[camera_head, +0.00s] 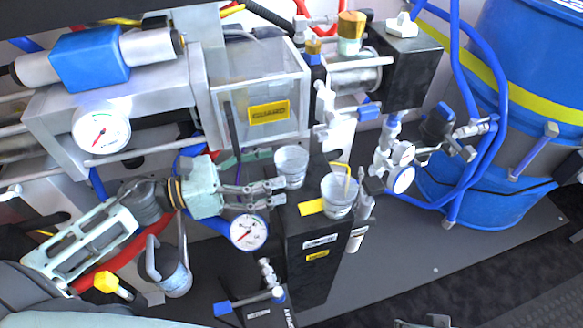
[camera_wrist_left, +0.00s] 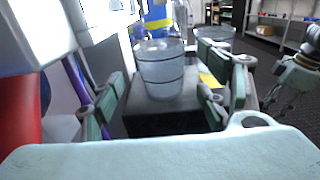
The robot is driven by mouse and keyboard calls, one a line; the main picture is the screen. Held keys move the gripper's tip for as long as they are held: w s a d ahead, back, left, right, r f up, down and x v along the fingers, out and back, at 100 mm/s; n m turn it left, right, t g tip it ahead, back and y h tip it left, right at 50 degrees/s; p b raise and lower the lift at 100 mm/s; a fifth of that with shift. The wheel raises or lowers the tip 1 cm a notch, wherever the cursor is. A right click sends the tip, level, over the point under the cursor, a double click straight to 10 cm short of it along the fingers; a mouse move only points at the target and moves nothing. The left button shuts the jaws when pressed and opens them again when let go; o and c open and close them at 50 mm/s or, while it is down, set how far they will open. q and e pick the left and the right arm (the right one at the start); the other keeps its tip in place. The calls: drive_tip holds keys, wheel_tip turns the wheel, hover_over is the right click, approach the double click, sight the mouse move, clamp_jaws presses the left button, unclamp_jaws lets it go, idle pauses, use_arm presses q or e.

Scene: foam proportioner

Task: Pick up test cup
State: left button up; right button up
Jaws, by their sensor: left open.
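Two clear cups stand on top of a black block (camera_head: 316,228); I cannot tell which is the test cup. One cup (camera_head: 291,166) is at the back left. The other cup (camera_head: 340,195), with a yellow bent piece at its rim, is nearer the front right. My left gripper (camera_head: 281,191) is open and empty, with its fingertips just left of the cups. In the left wrist view one cup (camera_wrist_left: 162,72) shows ahead between the fingers, and the other (camera_wrist_left: 215,38) is partly hidden behind the right-hand finger. My right gripper (camera_wrist_left: 292,80) seems to show at that view's right edge, its jaws unclear.
A clear guard box (camera_head: 258,95) and a pump stand behind the cups. A pressure gauge (camera_head: 248,232) is close below my left gripper. Valves with another gauge (camera_head: 402,179) and blue hoses are to the right, before a blue barrel (camera_head: 510,120). The grey base plate is clear at front right.

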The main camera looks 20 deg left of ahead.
sight(278, 170)
use_arm(q)
drive_tip(key=x, duration=0.4)
drive_tip(key=shift+s+d+r, duration=0.1)
drive_tip(key=shift+r, duration=0.1)
drive_tip(key=shift+w+d+f, duration=0.1)
drive_tip(key=shift+w+d, duration=0.2)
drive_tip(key=shift+d, duration=0.15)
use_arm(e)
drive_tip(key=shift+x, duration=0.75)
use_arm(q)
drive_tip(key=c, duration=1.1)
use_arm(e)
drive_tip(key=shift+a, duration=0.1)
